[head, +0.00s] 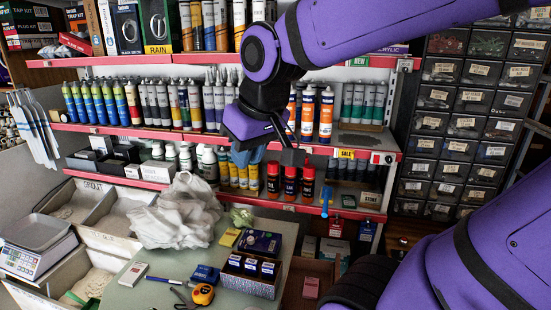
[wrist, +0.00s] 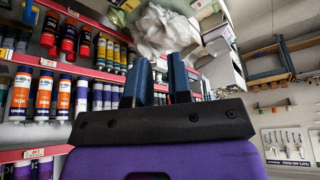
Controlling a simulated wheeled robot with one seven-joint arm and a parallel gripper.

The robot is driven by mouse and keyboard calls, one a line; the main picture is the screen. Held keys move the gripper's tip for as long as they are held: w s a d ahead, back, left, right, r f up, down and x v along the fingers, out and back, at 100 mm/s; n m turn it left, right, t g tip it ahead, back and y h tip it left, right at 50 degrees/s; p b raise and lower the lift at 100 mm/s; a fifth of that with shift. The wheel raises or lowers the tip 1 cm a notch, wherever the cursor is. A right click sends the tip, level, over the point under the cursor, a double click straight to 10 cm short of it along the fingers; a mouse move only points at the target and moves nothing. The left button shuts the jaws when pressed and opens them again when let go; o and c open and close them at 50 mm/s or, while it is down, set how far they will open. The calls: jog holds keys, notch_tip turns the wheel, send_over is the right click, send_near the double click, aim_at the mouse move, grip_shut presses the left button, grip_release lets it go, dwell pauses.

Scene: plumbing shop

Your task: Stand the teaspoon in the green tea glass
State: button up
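I cannot make out a teaspoon or a green tea glass for certain in either view. A small pale green rounded thing (head: 242,215) sits at the back of the counter beside the white plastic bag; I cannot tell what it is. My gripper (head: 246,155) is raised in front of the shelves, above and behind the counter. In the wrist view my gripper (wrist: 158,82) shows two blue fingers apart, with nothing held between them.
The green counter (head: 140,295) holds a crumpled white plastic bag (head: 178,212), a box of small packs (head: 250,276), a yellow tape measure (head: 203,294) and a blue marker (head: 165,281). Shelves of tubes (head: 325,112) stand close behind my gripper. A scale (head: 35,240) is at left.

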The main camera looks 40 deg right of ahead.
jog(key=shift+o, duration=0.3)
jog(key=s, duration=0.6)
jog(key=shift+s+d+r+t, duration=0.2)
jog(key=shift+d+r+t, duration=0.1)
jog(key=shift+d+r, duration=0.1)
jog(key=n+g, duration=0.2)
jog(key=g, duration=0.3)
send_over(183, 298)
jog(key=f, duration=5)
jog(key=shift+s+d+f, duration=0.1)
jog(key=shift+d, duration=0.1)
jog(key=shift+a+f, duration=0.2)
jog(key=shift+f, duration=2.55)
